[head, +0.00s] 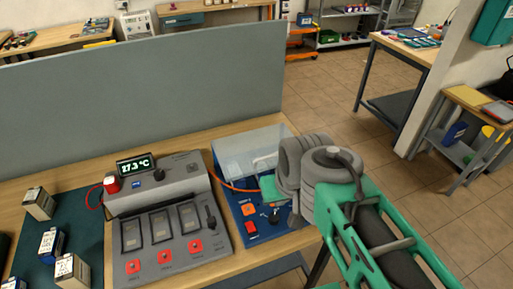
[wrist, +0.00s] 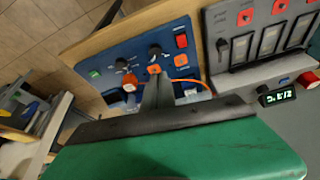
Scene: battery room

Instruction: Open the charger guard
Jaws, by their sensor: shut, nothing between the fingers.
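The charger (head: 237,215) is a blue unit on the bench with a black knob, an orange square and a red switch on its panel. Its clear guard (head: 240,145) shows as a see-through cover over the rear part; its exact tilt is hard to tell. My gripper is over the charger's right side in the head view, its fingers largely hidden by my wrist. In the wrist view my gripper (wrist: 157,80) is shut and empty, its fingertips in front of the blue panel (wrist: 108,58). Whether they touch anything is unclear. The guard is not clearly visible there.
A grey unit (head: 168,238) with three slots, red buttons and a lever stands left of the charger, with a display (head: 136,164) behind it. Several batteries (head: 40,203) stand on a dark mat at left. A grey partition (head: 150,95) rises behind the bench. An orange cable (head: 232,187) runs between the units.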

